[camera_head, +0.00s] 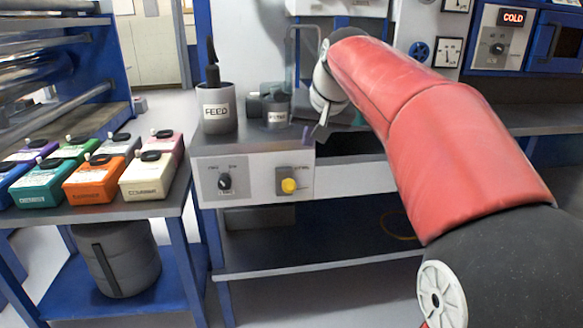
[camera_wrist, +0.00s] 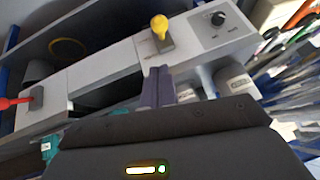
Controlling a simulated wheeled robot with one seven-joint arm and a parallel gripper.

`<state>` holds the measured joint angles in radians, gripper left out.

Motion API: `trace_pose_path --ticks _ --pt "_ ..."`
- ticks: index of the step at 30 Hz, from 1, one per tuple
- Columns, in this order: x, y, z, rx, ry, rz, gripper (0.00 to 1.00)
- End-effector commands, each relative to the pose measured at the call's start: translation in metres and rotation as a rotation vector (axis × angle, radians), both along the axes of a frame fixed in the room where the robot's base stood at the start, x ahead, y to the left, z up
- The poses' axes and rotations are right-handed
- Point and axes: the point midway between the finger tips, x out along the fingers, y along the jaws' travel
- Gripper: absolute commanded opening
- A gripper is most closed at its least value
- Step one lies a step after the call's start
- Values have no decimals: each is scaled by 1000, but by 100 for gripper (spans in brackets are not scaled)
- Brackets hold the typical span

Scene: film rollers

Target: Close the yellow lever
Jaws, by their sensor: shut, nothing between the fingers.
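My gripper (camera_head: 311,133) is above and slightly right of the lever, near the machine's top front edge. In the wrist view its fingers (camera_wrist: 158,86) are together and empty, pointing toward the lever with a gap between. The exact depth of that gap is hard to tell.
A black dial (camera_head: 225,182) is left of the lever. The FEED cup (camera_head: 217,108) and a smaller grey cup (camera_head: 277,108) stand on the machine top. Several colored boxes (camera_head: 93,182) fill the left table. A red-handled lever (camera_wrist: 14,103) shows at the wrist view's left.

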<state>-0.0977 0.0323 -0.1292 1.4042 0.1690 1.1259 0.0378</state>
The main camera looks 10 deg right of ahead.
Motion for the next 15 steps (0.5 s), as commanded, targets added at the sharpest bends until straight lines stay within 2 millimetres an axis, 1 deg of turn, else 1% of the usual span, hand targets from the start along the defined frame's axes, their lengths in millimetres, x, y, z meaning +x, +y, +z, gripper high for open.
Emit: trace_pose_path --ticks 1,5,15 --pt "9 2 3 2 -3 1 0" --pt "20 3 7 4 -6 1 0" --pt "21 3 7 5 -9 1 0"
